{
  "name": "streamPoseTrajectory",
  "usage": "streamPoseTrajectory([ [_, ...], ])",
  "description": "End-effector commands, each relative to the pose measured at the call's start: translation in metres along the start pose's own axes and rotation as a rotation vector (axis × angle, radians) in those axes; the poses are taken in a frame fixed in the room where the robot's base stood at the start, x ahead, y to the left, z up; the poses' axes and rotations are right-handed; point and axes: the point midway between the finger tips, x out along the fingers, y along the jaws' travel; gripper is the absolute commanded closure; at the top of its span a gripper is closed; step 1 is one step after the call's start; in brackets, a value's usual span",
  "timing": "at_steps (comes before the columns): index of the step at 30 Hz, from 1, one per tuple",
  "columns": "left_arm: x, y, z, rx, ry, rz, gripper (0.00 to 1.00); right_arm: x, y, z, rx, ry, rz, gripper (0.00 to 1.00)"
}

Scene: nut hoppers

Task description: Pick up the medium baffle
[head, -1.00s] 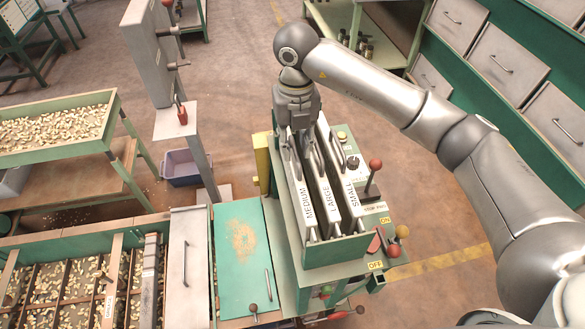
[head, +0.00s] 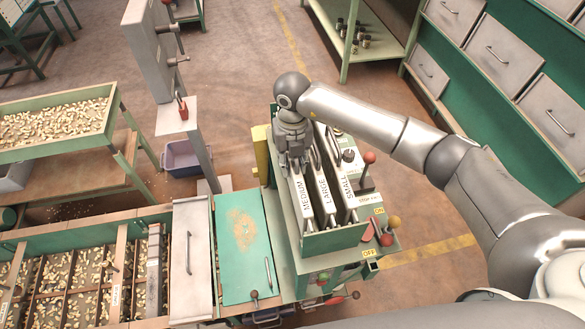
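The medium baffle (head: 306,205) is a pale upright plate labelled MEDIUM. It stands at the left of the green rack (head: 335,240), beside the large baffle (head: 325,195) and the small baffle (head: 349,188). My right gripper (head: 294,164) points down at the far end of the medium baffle, at its handle. The gripper hides that handle and the fingertips are small, so I cannot tell whether they are closed on it. The baffle still sits in the rack. My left gripper is not in view.
A control panel with a red-knobbed lever (head: 369,159) and buttons adjoins the rack on the right. A green lid (head: 240,260) and nut hoppers (head: 65,285) lie to the left. A grey post (head: 160,60) stands behind left. Open floor lies beyond the rack.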

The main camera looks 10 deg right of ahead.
Motion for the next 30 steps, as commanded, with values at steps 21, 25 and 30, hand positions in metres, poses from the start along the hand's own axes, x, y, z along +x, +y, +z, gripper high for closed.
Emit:
streamPoseTrajectory([
  [21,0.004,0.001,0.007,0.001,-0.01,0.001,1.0,-0.01,0.0,0.002,0.0,-0.006,0.003,1.0],
  [25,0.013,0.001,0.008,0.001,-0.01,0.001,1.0,-0.03,0.0,0.002,-0.001,-0.009,0.002,1.0],
  [30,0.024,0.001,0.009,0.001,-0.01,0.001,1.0,-0.064,0.001,0.002,-0.001,-0.008,0.003,1.0],
])
